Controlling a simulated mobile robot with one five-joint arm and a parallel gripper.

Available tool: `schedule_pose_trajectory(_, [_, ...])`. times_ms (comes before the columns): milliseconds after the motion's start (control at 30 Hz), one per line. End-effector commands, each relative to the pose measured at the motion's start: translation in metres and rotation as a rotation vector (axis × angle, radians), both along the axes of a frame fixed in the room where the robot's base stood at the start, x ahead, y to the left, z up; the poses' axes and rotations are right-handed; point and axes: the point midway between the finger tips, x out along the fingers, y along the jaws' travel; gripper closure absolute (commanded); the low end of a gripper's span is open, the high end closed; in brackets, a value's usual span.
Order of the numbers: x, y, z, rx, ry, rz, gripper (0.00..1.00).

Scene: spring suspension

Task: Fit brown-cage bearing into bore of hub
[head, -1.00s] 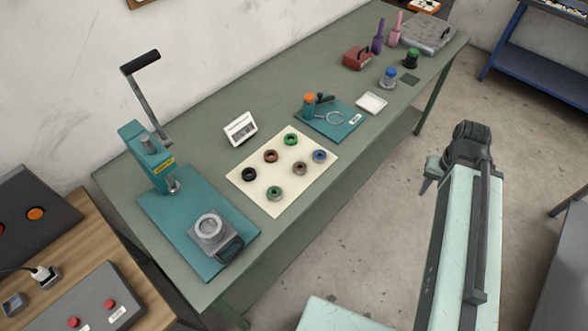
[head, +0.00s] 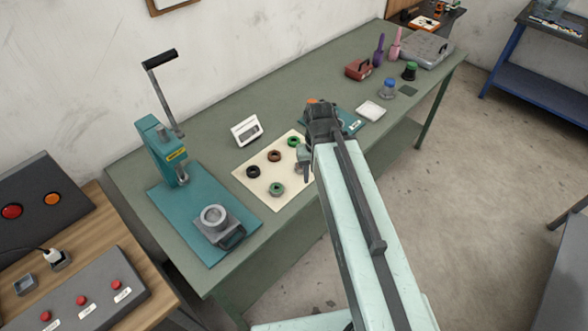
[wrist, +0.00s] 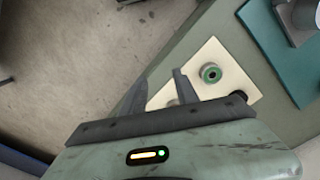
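Two brownish ring bearings lie on a cream mat (head: 258,193): a reddish-brown one (head: 274,156) in the back row and a greyish-brown one in the front row. I cannot tell cage details at this size. My gripper (head: 304,168) is above the mat's right part, hiding much of the front row. In the wrist view its two fingers (wrist: 160,92) are apart and empty. The greyish-brown bearing (wrist: 174,103) shows partly beside the right finger. The hub (head: 215,217), a grey block with a round opening, sits on the teal press base (head: 191,229).
Black (head: 253,171), green (head: 293,141) and grey-green (head: 277,189) bearings share the mat. A lever press (head: 163,152) stands left, beside the hub. A small white display (head: 245,131) stands behind the mat. A teal pad and white tray (head: 370,111) lie to the right.

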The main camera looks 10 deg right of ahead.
Motion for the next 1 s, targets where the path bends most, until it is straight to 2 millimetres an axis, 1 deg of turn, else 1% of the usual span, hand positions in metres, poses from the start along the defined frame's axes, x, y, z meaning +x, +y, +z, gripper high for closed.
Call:
schedule_pose_trajectory(33, [0.0,0.0,0.0,0.0,0.0,0.0,0.64])
schedule_pose_trajectory(67, [0.0,0.0,0.0,0.0,0.0,0.0,0.61])
schedule_pose_trajectory(100, [0.001,0.0,0.0,0.0,0.0,0.005,0.5])
schedule_pose_trajectory(167, [0.01,0.0,-0.003,0.0,0.0,0.046,0.33])
schedule_pose_trajectory(200, [0.021,0.013,-0.006,0.0,0.0,0.117,0.28])
schedule_pose_trajectory(267, [0.045,0.015,-0.013,0.001,0.001,0.257,0.28])
schedule_pose_trajectory(300, [0.063,0.014,-0.017,0.001,0.001,0.373,0.28])
schedule_pose_trajectory(400, [0.106,0.012,-0.027,0.001,0.001,0.667,0.28])
schedule_pose_trajectory(500, [0.136,0.01,-0.032,0.002,0.002,0.907,0.28])
schedule_pose_trajectory(533, [0.142,0.01,-0.034,0.002,0.002,0.961,0.28])
schedule_pose_trajectory(633, [0.153,0.009,-0.035,0.002,0.002,1.074,0.28])
schedule_pose_trajectory(767, [0.153,0.009,-0.036,0.002,0.002,1.101,0.28])
schedule_pose_trajectory(1000, [0.152,0.008,-0.063,0.002,0.002,1.098,0.28])
